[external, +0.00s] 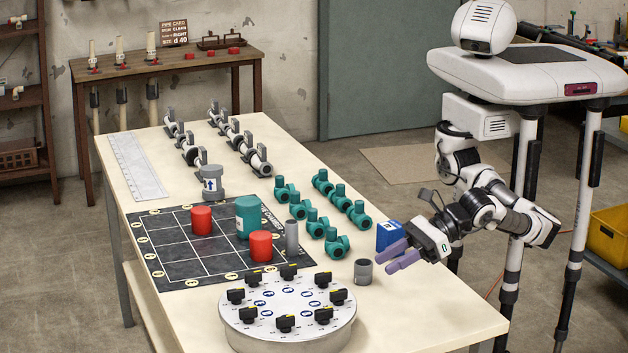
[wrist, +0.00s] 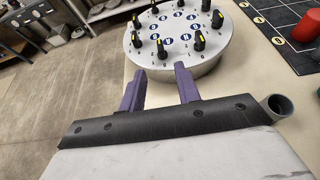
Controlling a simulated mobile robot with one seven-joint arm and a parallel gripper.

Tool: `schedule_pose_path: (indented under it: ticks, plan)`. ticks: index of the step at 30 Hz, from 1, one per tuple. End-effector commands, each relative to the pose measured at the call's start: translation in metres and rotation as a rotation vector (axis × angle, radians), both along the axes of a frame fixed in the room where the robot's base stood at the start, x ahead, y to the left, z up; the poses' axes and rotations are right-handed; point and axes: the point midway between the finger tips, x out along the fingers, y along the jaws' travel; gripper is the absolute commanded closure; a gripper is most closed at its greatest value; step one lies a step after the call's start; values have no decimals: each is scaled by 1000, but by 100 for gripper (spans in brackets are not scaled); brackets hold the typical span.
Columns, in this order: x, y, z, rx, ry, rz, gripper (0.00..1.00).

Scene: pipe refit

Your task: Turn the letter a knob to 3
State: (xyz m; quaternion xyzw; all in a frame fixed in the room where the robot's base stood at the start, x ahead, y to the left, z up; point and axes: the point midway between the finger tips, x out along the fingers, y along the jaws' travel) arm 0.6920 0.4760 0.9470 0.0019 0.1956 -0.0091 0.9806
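A round silver dial plate (external: 287,313) stands at the near end of the table. Several black knobs with yellow marks ring its top, one of them at the front (external: 285,323), and blue oval labels lie inside the ring. The plate also shows at the top of the wrist view (wrist: 178,62). My gripper (external: 396,257) is above the right side of the table, to the right of the plate and apart from it. Its purple fingers (wrist: 160,84) are spread with nothing between them.
A grey cup (external: 363,272) stands between the plate and my gripper, with a blue box (external: 389,236) close by. A black grid mat (external: 170,262) carries red and teal cylinders. Teal pipe fittings (external: 337,243) stand behind. The table's near right corner is clear.

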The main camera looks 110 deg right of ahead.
Motion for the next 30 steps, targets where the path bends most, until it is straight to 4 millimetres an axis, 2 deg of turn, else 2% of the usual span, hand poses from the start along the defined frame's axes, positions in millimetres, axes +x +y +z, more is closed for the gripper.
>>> schedule_pose_path:
  ticks: [3, 9, 26, 28, 30]
  plan:
    - [-16, 0, 6, 0, 0, 0, 67]
    - [-26, 0, 11, 0, 0, -1, 67]
    - [-26, -1, 12, -1, -2, -3, 67]
    - [-22, -7, 17, -11, -21, -17, 67]
    - [-14, -23, 30, -34, -67, -50, 67]
